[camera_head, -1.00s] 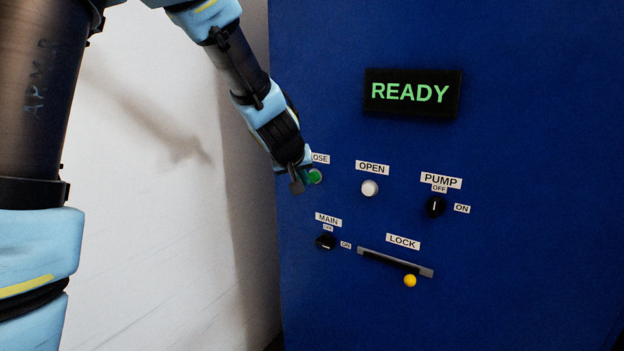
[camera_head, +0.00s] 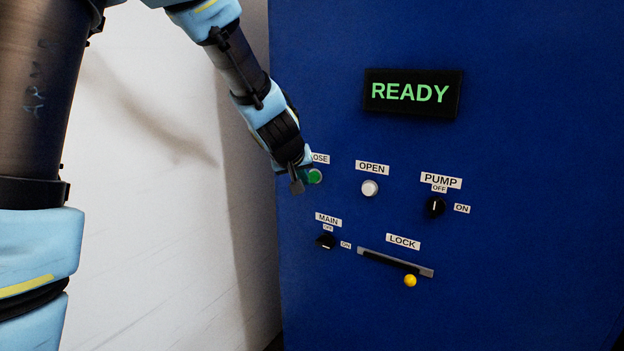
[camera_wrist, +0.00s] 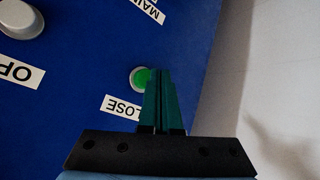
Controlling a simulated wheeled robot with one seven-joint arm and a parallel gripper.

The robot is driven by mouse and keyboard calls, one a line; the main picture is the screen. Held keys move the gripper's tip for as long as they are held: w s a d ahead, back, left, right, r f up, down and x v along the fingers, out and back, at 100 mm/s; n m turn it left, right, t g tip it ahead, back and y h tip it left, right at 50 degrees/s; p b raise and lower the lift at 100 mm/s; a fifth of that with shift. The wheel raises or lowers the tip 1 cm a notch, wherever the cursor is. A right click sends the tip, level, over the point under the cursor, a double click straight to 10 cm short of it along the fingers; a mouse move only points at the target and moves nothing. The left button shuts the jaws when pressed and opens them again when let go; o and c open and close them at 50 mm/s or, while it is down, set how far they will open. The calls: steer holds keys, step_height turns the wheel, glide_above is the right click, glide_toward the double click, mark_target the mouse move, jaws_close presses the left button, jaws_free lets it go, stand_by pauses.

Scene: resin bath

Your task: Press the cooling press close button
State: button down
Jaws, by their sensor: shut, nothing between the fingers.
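The green close button (camera_head: 315,176) sits on the blue press panel (camera_head: 520,170), under a label partly hidden by my arm. My gripper (camera_head: 298,187) is shut and empty, with its tips just left of the button in the head view. In the wrist view the shut fingers (camera_wrist: 161,76) partly cover the green button (camera_wrist: 141,78); its left part shows beside them. The CLOSE label (camera_wrist: 123,107) is below it there. I cannot tell whether the tips touch the button.
The white OPEN button (camera_head: 370,188) is to the right. The PUMP knob (camera_head: 436,206), MAIN knob (camera_head: 326,241) and yellow-tipped LOCK lever (camera_head: 409,280) are also on the panel. A READY display (camera_head: 412,93) is above. A pale wall (camera_head: 170,220) stands to the left.

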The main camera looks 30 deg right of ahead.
steer(key=shift+w+d+p, duration=0.2)
steer(key=shift+d+p, duration=0.15)
